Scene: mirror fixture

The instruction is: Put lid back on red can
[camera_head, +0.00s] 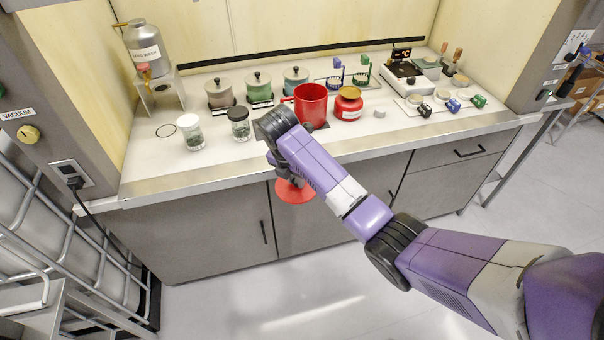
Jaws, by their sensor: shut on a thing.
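The red can (311,106) stands upright and open on the counter, with a handle on its left side. My gripper (291,181) is in front of the counter's front edge in the picture, lower than the can. It is shut on the round red lid (296,193), which hangs below my gripper, apart from the can. The arm hides part of the lid, and my wrist covers the counter just in front of the can. The exact grip on the lid is hard to see.
A red jar (348,104) stands close right of the can. Lidded pots, grey-pink (220,95), green (258,90) and teal (296,78), stand behind left. The counter's front strip (420,133) is clear at right.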

